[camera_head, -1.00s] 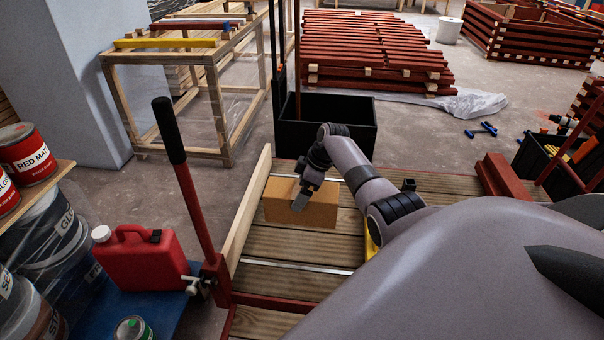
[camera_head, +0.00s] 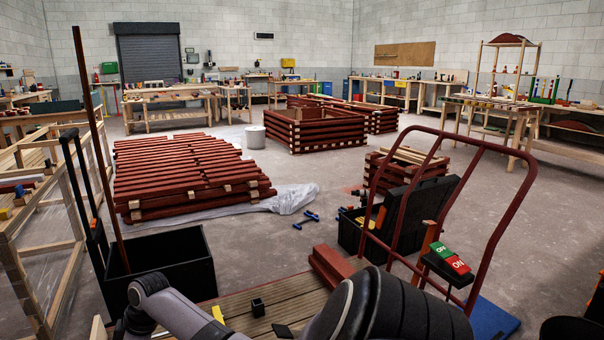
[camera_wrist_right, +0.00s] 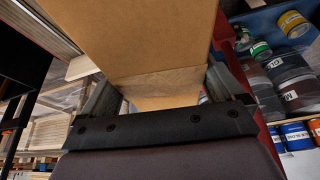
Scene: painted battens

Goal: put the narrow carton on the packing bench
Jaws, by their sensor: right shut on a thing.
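The brown cardboard carton (camera_wrist_right: 135,35) fills the upper middle of the right wrist view. My right gripper (camera_wrist_right: 163,92) is shut on it, with one finger at each side of the carton. The carton is out of the head view, where only links of my arm show at the bottom edge. Several wooden workbenches stand along the far walls, one at the back left (camera_head: 170,97) and one at the right (camera_head: 490,106). I cannot tell which is the packing bench. My left gripper is in neither view.
A black bin (camera_head: 165,268) and stacked red battens (camera_head: 185,172) stand ahead on the left. A red tubular handle (camera_head: 407,190) with a green and red switch box (camera_head: 446,262) rises at right. Blue clamps (camera_head: 306,219) lie on the floor. Bare concrete stretches between the stacks and right benches.

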